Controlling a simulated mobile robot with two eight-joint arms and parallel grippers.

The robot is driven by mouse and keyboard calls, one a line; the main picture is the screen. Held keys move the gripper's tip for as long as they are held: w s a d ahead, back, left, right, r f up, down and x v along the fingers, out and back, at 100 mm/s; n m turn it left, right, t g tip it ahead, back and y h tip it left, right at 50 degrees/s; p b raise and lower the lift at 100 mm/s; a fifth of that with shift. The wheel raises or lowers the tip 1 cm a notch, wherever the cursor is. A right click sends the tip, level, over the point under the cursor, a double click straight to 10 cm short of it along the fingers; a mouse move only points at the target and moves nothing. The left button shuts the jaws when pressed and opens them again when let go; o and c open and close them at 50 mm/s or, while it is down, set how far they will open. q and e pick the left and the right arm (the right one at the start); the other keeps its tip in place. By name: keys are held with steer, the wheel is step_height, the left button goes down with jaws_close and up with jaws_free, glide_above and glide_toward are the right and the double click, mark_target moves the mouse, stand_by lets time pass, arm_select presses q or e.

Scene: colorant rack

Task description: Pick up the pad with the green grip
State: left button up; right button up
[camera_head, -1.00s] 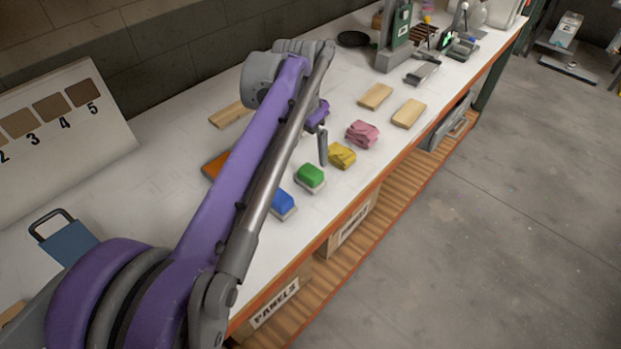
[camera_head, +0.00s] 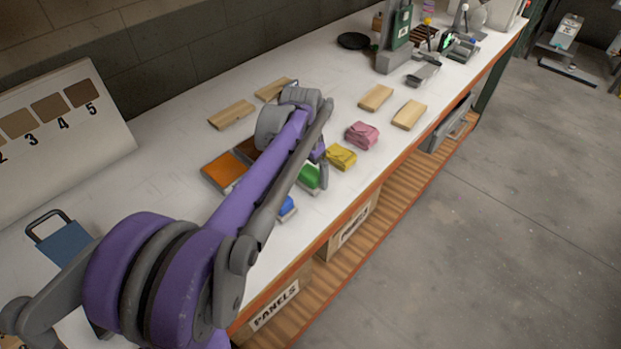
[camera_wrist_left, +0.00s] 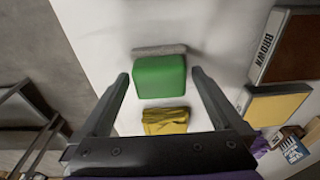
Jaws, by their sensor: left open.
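The pad with the green grip (camera_head: 309,176) lies on the white bench, partly hidden behind my left arm in the head view. In the left wrist view its green grip (camera_wrist_left: 160,76) sits between my open fingers, with a grey pad edge (camera_wrist_left: 159,50) showing beyond it. My left gripper (camera_wrist_left: 159,84) is open, one finger on each side of the green grip, with a gap on both sides. In the head view a finger of the left gripper (camera_head: 322,172) shows beside the green grip. My right gripper is not in view.
A blue-gripped pad (camera_head: 287,208) is partly hidden on the near side. Wooden blocks (camera_head: 376,97) and an orange panel (camera_head: 222,171) lie nearby. The bench's front edge (camera_head: 372,192) is close.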

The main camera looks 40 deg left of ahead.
mark_target(311, 172)
arm_select(q)
steer(key=shift+c, duration=0.2)
steer(key=c, duration=1.3)
steer(key=shift+o, duration=0.2)
step_height(311, 172, up, 10)
steer(key=shift+p, duration=0.4)
steer(key=o, duration=0.7)
steer(key=c, duration=0.5)
